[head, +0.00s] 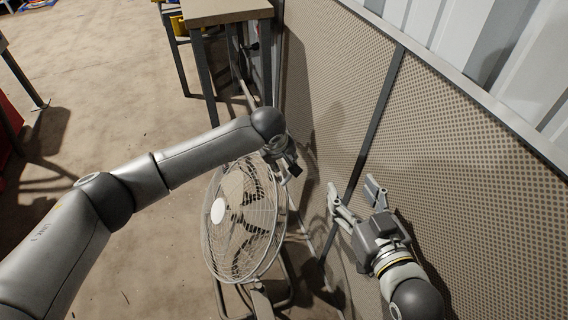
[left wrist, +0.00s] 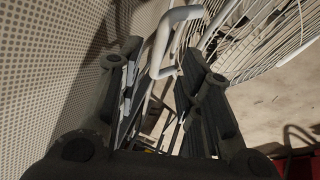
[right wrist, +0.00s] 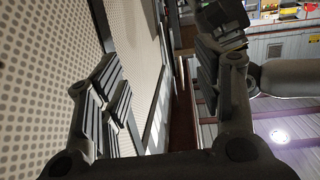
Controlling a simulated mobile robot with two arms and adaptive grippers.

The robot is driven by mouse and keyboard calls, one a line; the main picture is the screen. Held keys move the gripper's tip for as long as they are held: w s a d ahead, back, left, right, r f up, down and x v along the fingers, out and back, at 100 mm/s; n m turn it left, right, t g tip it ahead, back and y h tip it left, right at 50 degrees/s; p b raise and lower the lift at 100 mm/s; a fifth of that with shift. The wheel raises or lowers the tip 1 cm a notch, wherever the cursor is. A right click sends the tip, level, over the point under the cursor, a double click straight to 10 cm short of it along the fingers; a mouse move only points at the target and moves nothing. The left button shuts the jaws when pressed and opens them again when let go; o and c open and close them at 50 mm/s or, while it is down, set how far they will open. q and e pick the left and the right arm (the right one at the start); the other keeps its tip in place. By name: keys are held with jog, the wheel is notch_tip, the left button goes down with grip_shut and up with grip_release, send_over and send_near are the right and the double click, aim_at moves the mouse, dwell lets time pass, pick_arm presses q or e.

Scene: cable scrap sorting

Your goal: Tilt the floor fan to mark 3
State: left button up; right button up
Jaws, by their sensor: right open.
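The floor fan (head: 243,232) stands on the floor beside the perforated wall panel, its round wire guard and pale hub facing left in the head view. My left gripper (head: 288,167) is at the top rear of the fan, partly hidden by its own arm. In the left wrist view its fingers are apart, with a grey bent tube (left wrist: 163,40) of the fan between and just beyond them. I cannot tell whether they touch it. My right gripper (head: 352,192) is open and empty, right of the fan and near the panel. No tilt marks can be made out.
The perforated panel (head: 440,150) with a dark upright post runs close along the right side. A workbench (head: 225,12) stands behind the fan. The concrete floor (head: 110,80) to the left is mostly clear.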

aim_at(285, 163)
pick_arm(q)
jog(key=b+x, duration=0.1)
jog(key=x, duration=0.2)
jog(key=shift+w+f, duration=0.1)
jog(key=shift+f, duration=0.15)
jog(key=shift+w+d+f, duration=0.1)
jog(key=shift+f, duration=0.1)
pick_arm(e)
notch_tip(285, 163, up, 7)
jog(key=a+t+y, duration=0.1)
jog(key=t, duration=0.3)
jog(key=shift+r, duration=0.15)
pick_arm(q)
jog(key=shift+c, duration=0.4)
grip_shut()
